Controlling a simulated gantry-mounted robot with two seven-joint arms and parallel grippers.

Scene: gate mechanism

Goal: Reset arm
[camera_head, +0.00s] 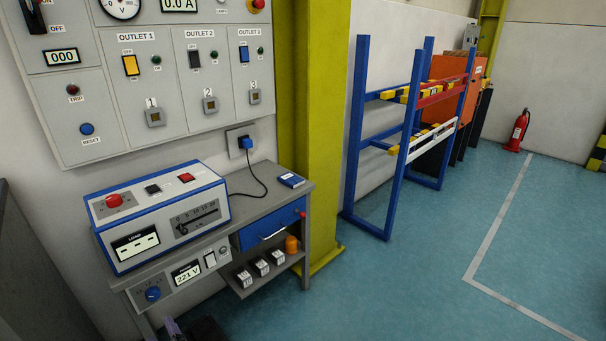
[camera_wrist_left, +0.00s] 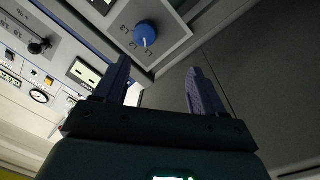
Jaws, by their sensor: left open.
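My left gripper (camera_head: 172,329) shows only in part at the bottom edge of the head view, below the front of the bench. In the left wrist view its two purple fingers (camera_wrist_left: 160,68) are spread apart with nothing between them. A blue knob (camera_wrist_left: 145,33) on a grey panel lies beyond the fingertips, apart from them. The same knob (camera_head: 153,294) is on the bench front in the head view, above the gripper. My right gripper is not in view.
A blue and white control box (camera_head: 160,215) stands on the grey bench (camera_head: 255,205), near a blue drawer (camera_head: 270,229). A wall panel (camera_head: 130,85) with outlets is behind. A yellow column (camera_head: 312,130) and blue rack (camera_head: 358,130) stand right.

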